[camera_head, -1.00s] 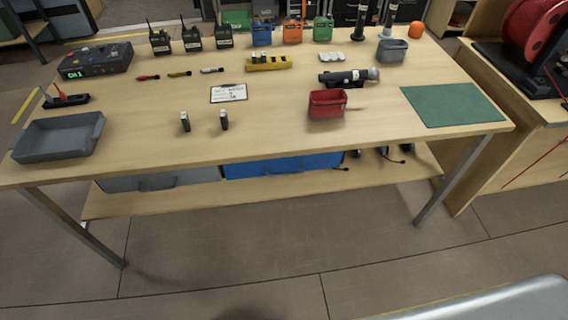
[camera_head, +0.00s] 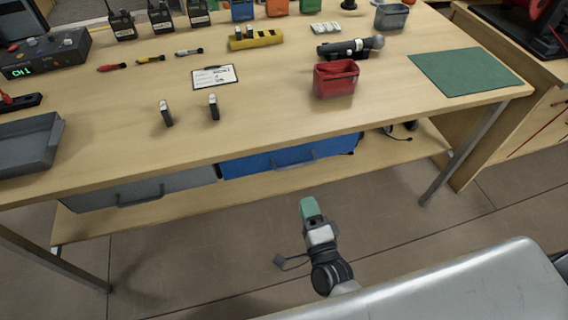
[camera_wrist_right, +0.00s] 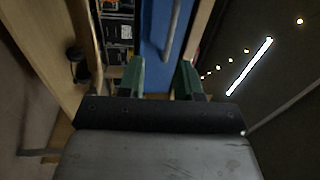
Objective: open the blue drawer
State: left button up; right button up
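The blue drawer (camera_head: 255,163) sits under the tabletop, right of the middle, with a bar handle (camera_head: 294,160) on its front. It looks closed. In the right wrist view the blue front (camera_wrist_right: 154,30) and its handle (camera_wrist_right: 172,32) show ahead. My right gripper (camera_head: 308,205) has green fingers and is below and in front of the drawer, apart from the handle. In the wrist view its two fingers (camera_wrist_right: 161,80) stand apart with nothing between them. My left gripper does not show.
A grey drawer (camera_head: 150,189) with a handle is left of the blue one. A lower shelf (camera_head: 200,210) runs beneath them. Table legs (camera_head: 465,150) stand at both sides. A red bin (camera_head: 336,82) and green mat (camera_head: 464,70) are on the tabletop. The floor in front is clear.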

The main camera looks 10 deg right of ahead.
aim_at(295, 165)
jog(key=shift+m, duration=0.4)
jog(key=w+r, duration=0.1)
jog(key=w, duration=0.2)
jog(key=w+r, duration=0.1)
jog(key=w, duration=0.3)
jog(key=w+r, duration=0.1)
jog(key=w, duration=0.2)
jog(key=shift+w+a+r, duration=0.15)
jog(key=shift+w, duration=0.25)
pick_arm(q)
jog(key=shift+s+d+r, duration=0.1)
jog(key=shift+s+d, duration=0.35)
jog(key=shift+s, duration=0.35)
pick_arm(e)
jog(key=shift+t, duration=0.3)
jog(key=shift+c, duration=0.4)
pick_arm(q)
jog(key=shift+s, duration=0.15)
pick_arm(e)
grip_shut()
